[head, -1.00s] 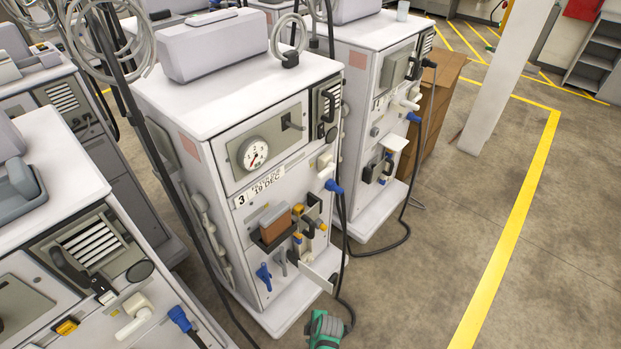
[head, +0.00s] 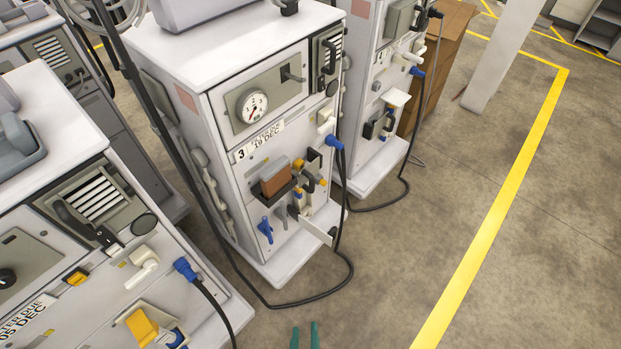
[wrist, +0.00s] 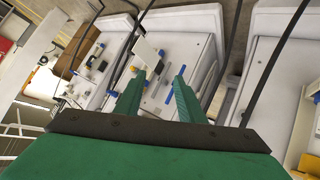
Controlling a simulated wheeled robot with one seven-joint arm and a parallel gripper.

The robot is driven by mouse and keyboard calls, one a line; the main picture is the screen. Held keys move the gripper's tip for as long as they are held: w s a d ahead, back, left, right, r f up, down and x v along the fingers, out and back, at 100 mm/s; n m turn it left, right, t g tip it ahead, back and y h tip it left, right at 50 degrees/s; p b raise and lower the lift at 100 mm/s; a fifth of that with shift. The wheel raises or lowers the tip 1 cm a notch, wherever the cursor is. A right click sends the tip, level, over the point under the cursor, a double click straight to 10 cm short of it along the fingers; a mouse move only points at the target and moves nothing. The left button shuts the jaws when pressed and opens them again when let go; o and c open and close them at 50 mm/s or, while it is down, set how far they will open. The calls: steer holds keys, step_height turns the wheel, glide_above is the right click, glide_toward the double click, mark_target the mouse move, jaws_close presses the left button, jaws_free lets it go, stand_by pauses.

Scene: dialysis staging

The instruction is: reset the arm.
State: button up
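My gripper (head: 305,336) shows only as two green fingertips at the bottom edge of the head view, over bare floor in front of the machine labelled 3. In the wrist view my gripper (wrist: 158,92) has its two green fingers spread apart, with nothing between them that it holds. The machine labelled 3 (head: 228,190) stands upright in the middle of the head view. Its small white door (head: 318,231) stands swung out low on the front. The rest of my arm is hidden in the head view.
Another machine (head: 60,235) stands close at the left, and one (head: 366,90) stands behind at the right. A black hose (head: 300,300) loops over the floor by machine 3. Open concrete floor lies to the right, crossed by a yellow line (head: 497,215).

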steer(key=s+r+m+t, duration=0.2)
steer(key=s+r, duration=0.1)
steer(key=r, duration=0.8)
steer(key=s+d+r+m+t, duration=0.1)
steer(key=s+r+m+t, duration=0.1)
steer(key=r, duration=0.9)
steer(key=shift+s+d+m, duration=0.3)
steer(key=shift+s, duration=0.35)
steer(key=shift+c, duration=0.6)
